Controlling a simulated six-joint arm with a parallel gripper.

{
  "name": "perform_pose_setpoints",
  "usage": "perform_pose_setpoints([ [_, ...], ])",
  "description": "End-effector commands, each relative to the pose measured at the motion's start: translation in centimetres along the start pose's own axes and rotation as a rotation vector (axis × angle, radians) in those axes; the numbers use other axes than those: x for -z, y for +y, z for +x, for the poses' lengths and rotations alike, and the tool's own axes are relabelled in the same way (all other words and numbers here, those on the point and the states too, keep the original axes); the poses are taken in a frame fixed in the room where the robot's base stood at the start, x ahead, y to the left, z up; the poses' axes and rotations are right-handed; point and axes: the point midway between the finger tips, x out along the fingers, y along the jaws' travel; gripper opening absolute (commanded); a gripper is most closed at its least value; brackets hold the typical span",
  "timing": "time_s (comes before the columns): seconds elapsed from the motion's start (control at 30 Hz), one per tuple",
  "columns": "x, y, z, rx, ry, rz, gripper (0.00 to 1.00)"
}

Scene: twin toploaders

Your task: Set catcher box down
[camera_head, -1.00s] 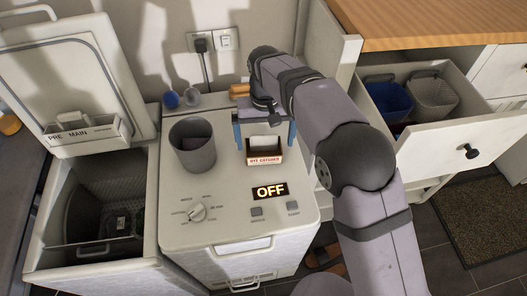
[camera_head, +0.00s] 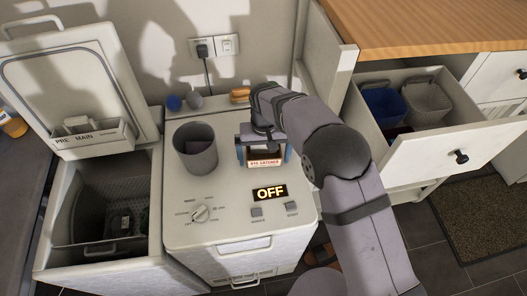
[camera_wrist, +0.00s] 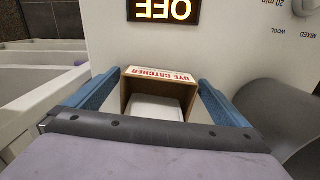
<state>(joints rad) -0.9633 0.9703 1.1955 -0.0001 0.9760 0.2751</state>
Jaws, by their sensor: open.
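The catcher box (camera_head: 264,162), a small open-topped box with a red-lettered "DYE CATCHER" label, stands on the top of the closed machine (camera_head: 225,225), behind the OFF display (camera_head: 270,192). It also shows in the wrist view (camera_wrist: 158,76), with white sheets inside. My gripper (camera_head: 264,155) is open, with one blue finger on each side of the box. In the wrist view my gripper (camera_wrist: 156,92) shows a gap between each finger and the box walls. The box's underside is hidden, but it appears to rest on the surface.
A grey cup (camera_head: 196,150) stands left of the box. A blue ball (camera_head: 173,103), a grey ball (camera_head: 194,101) and a wooden item (camera_head: 240,95) lie at the back edge. The left machine's lid (camera_head: 80,75) is up. An open drawer (camera_head: 430,145) holds bins at right.

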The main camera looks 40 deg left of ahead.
Motion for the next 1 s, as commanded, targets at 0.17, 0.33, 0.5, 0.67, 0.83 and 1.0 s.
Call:
perform_pose_setpoints([
  [0.17,0.0,0.0,0.2,0.0,0.001,0.0,1.0],
  [0.33,0.0,0.0,0.2,0.0,0.0,0.0,0.79],
  [0.5,0.0,0.0,0.2,0.0,0.001,0.0,0.6],
  [0.67,0.0,0.0,0.1,0.0,0.001,0.0,0.6],
  [0.83,0.1,0.0,-0.6,0.001,0.003,0.0,0.6],
  [1.0,0.1,0.0,-2.8,0.001,0.005,0.0,0.6],
])
